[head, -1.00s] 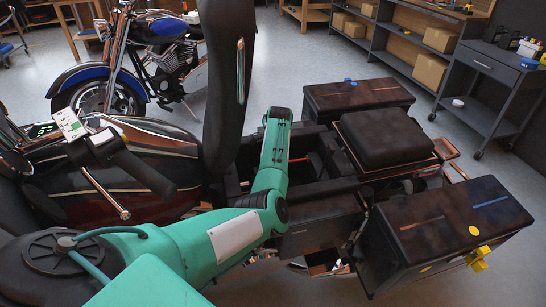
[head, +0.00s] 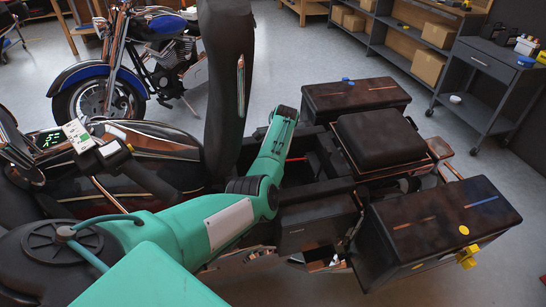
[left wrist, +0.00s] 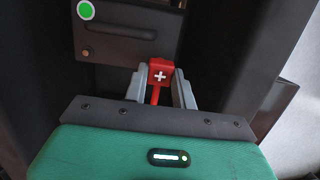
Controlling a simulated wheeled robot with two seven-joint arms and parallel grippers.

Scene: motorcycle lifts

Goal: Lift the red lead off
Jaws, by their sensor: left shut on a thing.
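The red lead's end (left wrist: 161,72) is a red block with a white plus sign and a red stem below it, seen in the left wrist view. My left gripper (left wrist: 160,80) has its two grey fingers on either side of the block and is shut on it. In the head view my left arm reaches into the open bay under the raised seat, and the fingertips are hidden there. A short red strip (head: 296,159) shows beside the arm in the bay. My right gripper is not in view.
A dark box with a green round sticker (left wrist: 86,10) stands beyond the fingers. The raised black seat (head: 228,90) is left of the bay. Black side cases (head: 440,225) and a padded top box (head: 380,138) lie to the right. A blue motorcycle (head: 130,60) stands behind.

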